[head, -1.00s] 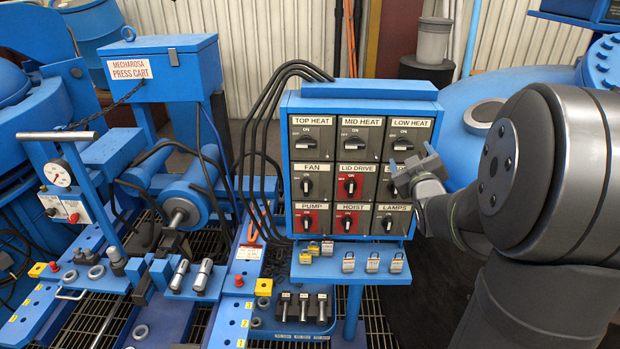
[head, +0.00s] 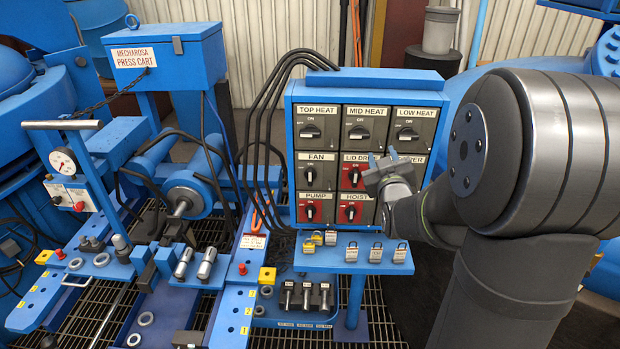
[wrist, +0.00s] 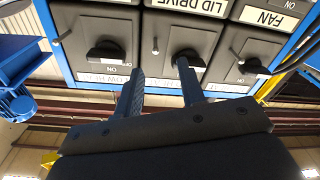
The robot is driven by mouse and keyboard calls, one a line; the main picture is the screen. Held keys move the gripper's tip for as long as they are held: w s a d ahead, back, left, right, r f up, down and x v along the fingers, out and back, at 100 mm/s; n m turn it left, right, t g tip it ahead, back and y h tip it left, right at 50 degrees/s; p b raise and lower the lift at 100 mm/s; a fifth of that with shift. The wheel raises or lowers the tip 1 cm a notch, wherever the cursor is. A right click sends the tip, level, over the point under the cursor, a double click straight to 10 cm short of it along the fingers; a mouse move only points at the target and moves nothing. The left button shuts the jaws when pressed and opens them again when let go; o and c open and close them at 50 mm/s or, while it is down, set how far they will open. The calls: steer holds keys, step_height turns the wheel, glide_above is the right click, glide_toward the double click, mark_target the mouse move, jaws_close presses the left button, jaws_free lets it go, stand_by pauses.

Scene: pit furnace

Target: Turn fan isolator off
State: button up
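The fan isolator (head: 316,173) is a dark grey switch with a black rotary handle, at the left of the middle row of the blue panel in the head view. Its handle looks roughly upright. In the wrist view, upside down, only its FAN label (wrist: 272,18) shows at the top right; its handle is out of frame. My gripper (head: 381,160) is in front of the panel, right of the fan isolator, covering parts of the lid drive switch and the right column. The wrist view shows its two fingers (wrist: 158,75) apart with nothing between them.
Other isolators surround the fan: top heat (head: 311,131) above, pump (head: 311,209) below, the red lid drive (head: 351,178) beside it. Several padlocks (head: 352,251) sit on the ledge below. Black cables (head: 262,130) hang along the panel's left side.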

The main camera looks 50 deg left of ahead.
steer(key=s+a+f+m, duration=0.2)
steer(key=s+a+f, duration=0.3)
steer(key=s, duration=0.5)
steer(key=m, duration=0.3)
glide_toward(310, 176)
steer(key=shift+h, duration=0.4)
steer(key=x, duration=0.9)
steer(key=shift+a+r, duration=0.25)
steer(key=shift+r, duration=0.05)
steer(key=shift+c, duration=0.3)
jaws_close()
